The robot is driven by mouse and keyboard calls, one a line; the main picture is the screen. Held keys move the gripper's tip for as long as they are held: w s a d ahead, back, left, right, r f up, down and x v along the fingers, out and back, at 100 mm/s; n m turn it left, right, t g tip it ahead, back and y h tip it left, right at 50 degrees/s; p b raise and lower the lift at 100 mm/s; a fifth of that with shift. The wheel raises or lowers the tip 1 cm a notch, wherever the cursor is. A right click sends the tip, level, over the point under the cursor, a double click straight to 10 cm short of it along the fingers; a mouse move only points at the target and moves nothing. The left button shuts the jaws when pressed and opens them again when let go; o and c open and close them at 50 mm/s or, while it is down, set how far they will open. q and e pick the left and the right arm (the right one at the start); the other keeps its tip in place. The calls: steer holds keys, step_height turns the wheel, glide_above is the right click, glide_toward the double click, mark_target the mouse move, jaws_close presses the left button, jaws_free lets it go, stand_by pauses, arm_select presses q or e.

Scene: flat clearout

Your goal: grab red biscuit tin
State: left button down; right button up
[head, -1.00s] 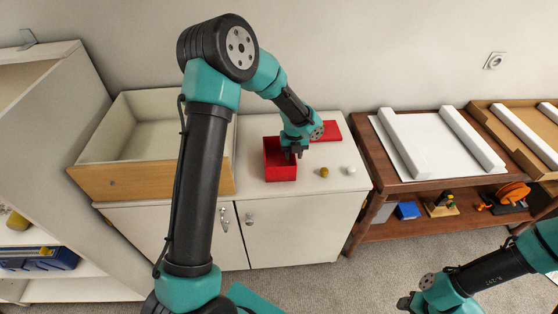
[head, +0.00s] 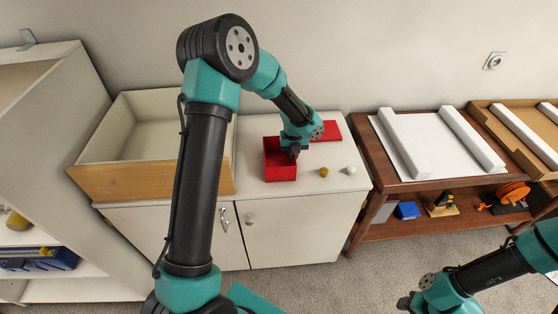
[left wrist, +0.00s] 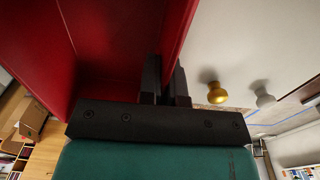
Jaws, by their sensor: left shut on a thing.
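The red biscuit tin (head: 281,172) is an open box standing on the white cabinet top. My left gripper (head: 294,153) is at the tin's right wall, and its fingertips are partly hidden in the head view. In the left wrist view my left gripper (left wrist: 166,88) is shut on the tin's wall, one finger on each side of it; the red inside of the tin (left wrist: 110,40) fills the left of that view. A flat red piece (head: 326,131), perhaps the lid, lies behind the gripper. My right gripper (head: 404,302) is low at the right, its jaws too unclear to read.
A brass knob (head: 324,172) and a white knob (head: 349,170) stand on the cabinet top (head: 343,182) right of the tin. An open drawer box (head: 140,182) sits to the left. A brown table (head: 365,158) with white pieces stands to the right.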

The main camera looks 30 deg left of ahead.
arm_select(q)
steer(key=shift+r, duration=0.1)
steer(key=shift+r, duration=0.4)
step_height(320, 180, up, 3)
steer(key=shift+f, duration=0.1)
steer(key=s+d, duration=0.3)
steer(key=s, duration=0.4)
steer(key=s+d+r, duration=0.1)
steer(key=s+d, duration=0.3)
steer(key=s, duration=0.3)
steer(key=shift+s+d, duration=0.15)
